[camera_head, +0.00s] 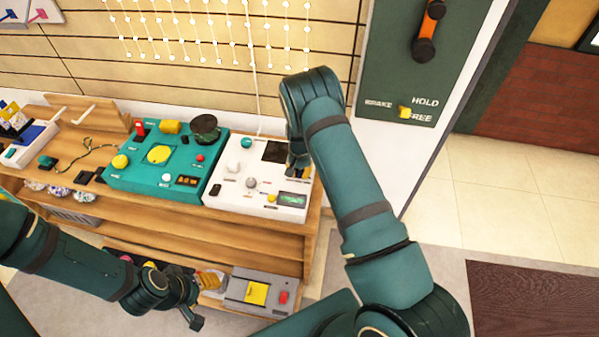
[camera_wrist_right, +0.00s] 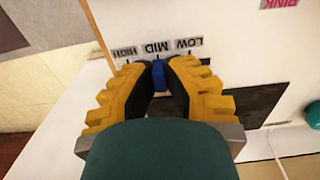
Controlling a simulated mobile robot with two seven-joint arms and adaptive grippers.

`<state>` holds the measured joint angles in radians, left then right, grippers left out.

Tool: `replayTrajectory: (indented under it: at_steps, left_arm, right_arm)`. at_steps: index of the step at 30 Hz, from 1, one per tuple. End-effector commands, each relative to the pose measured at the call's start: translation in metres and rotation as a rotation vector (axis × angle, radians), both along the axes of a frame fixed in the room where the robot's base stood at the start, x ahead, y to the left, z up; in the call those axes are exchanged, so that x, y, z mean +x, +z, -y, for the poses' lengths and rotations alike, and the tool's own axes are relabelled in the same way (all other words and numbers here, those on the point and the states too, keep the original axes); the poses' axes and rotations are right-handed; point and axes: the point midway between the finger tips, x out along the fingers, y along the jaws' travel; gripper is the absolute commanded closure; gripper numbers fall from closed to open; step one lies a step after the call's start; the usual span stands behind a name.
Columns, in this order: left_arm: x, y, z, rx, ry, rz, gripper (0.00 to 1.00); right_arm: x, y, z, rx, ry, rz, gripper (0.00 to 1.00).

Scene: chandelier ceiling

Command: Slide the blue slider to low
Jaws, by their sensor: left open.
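The blue slider (camera_wrist_right: 159,76) sits in the right wrist view below the labels HIGH, MID and LOW, which appear upside down. It lines up with the MID label (camera_wrist_right: 156,47), and the LOW label (camera_wrist_right: 188,43) is to its right. My right gripper (camera_wrist_right: 160,78) has its yellow and black fingers on both sides of the slider, their pads against it. In the head view my right gripper (camera_head: 298,165) is over the right end of the white panel (camera_head: 225,197), and my arm hides the slider. My left gripper (camera_head: 188,302) is open and empty, low in front of the shelf.
A teal panel (camera_head: 127,178) with knobs and buttons stands left of the white panel on the wooden shelf (camera_head: 180,232). A grey box (camera_head: 240,302) sits on the lower shelf. A dark green wall panel (camera_head: 385,75) with a lever rises at the right.

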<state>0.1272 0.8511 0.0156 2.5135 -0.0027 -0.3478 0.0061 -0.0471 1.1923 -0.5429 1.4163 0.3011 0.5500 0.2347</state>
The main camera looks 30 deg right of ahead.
Motion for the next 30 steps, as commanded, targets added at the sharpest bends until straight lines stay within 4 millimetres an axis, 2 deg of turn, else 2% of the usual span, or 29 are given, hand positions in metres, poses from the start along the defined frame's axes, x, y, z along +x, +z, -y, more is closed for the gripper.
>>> replayTrajectory:
  at_steps: [8, 15, 23, 24, 26, 27, 30]
  left_arm:
    - [0.000, -0.001, 0.000, 0.000, 0.000, 0.000, 0.47]
    - [0.002, -0.015, 0.000, 0.001, 0.001, 0.005, 0.47]
    - [0.003, -0.014, 0.000, 0.001, 0.001, 0.006, 0.47]
    - [0.003, -0.014, 0.000, 0.001, 0.001, 0.006, 0.47]
    - [0.003, -0.014, 0.000, 0.001, 0.001, 0.006, 0.47]
    - [0.003, -0.014, 0.000, 0.001, 0.001, 0.006, 0.47]
    - [0.003, -0.014, 0.000, 0.001, 0.001, 0.006, 0.47]
  right_arm:
    - [0.001, -0.001, -0.001, 0.000, 0.001, 0.000, 1.00]
    - [0.019, -0.003, -0.025, 0.000, 0.004, 0.002, 1.00]
    - [0.021, -0.001, -0.029, 0.002, 0.001, 0.003, 1.00]
    - [0.021, -0.001, -0.029, 0.002, 0.001, 0.003, 0.85]
    - [0.021, 0.000, -0.030, 0.002, 0.002, 0.003, 0.64]
    - [0.021, 0.000, -0.029, 0.002, 0.002, 0.003, 0.59]
    - [0.021, 0.000, -0.029, 0.001, 0.001, 0.002, 0.59]
